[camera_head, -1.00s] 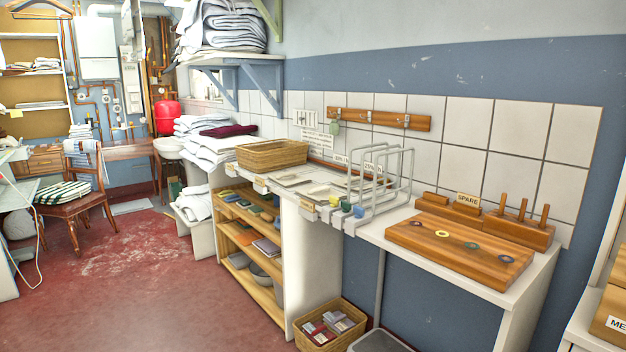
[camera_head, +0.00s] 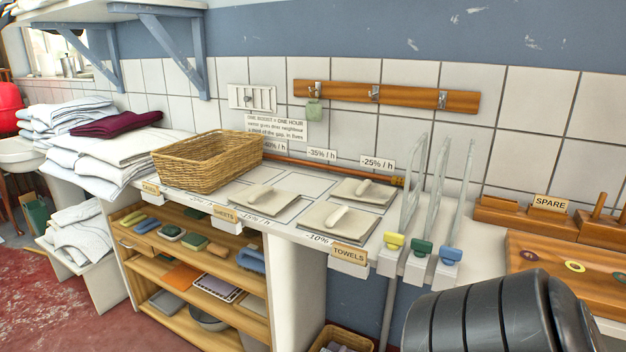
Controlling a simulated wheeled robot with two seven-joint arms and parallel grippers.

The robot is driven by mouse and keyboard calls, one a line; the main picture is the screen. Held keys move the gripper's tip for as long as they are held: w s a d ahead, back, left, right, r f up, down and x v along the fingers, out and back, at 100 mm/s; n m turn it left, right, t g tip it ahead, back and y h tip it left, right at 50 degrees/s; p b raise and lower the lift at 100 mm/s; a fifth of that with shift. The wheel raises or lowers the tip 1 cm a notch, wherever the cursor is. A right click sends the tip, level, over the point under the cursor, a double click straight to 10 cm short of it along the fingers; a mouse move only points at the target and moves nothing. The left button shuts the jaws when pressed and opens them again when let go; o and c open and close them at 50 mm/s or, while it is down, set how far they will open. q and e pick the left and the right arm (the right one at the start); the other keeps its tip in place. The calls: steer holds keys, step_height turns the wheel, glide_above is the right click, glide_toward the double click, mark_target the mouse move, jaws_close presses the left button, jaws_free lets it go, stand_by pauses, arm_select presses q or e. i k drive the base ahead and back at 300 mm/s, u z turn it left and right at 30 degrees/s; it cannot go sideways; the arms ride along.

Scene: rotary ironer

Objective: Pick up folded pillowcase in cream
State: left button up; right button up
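One is at the left (camera_head: 283,209), one at the back right (camera_head: 378,199), and one at the front (camera_head: 352,232). I cannot tell from their look which is the pillowcase. Neither gripper shows. A dark ribbed link, likely part of my own arm, fills the lower right corner and covers part of the counter's front.
A wicker basket (camera_head: 208,172) stands left of the cloths. Upright clear dividers with a yellow clip (camera_head: 393,241), a green clip and a blue clip (camera_head: 451,255) stand to the right. A wooden peg board (camera_head: 540,262) is further right. Shelves (camera_head: 200,263) lie below.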

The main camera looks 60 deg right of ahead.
mark_target(365, 193)
steer(key=z, duration=0.8)
steer(key=i, duration=1.45)
steer(key=z, duration=1.1)
